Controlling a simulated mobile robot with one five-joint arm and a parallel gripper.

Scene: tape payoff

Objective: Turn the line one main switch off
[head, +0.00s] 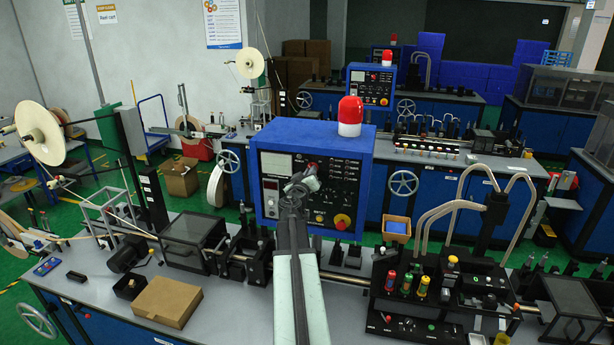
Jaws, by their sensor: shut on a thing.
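The nearest line's blue control box (372,175) stands on the bench in the middle of the head view. Its dark front panel has a display, small buttons and labels. A round red knob on a yellow disc (341,221) sits low on the panel's right side, apart from my gripper. My gripper (309,177) is at the middle of the panel, its fingers shut on a panel control. The gripper hides most of that control; a bit of red shows by the fingertips. I cannot read whether it is the main switch or how it is turned.
A red beacon (350,116) tops the box. A black fixture with coloured bottles (406,283) and curved hoses stands to the right. A cardboard box (167,301) lies front left on the bench, with tape reels beyond. A second line with its own control box (371,84) stands behind.

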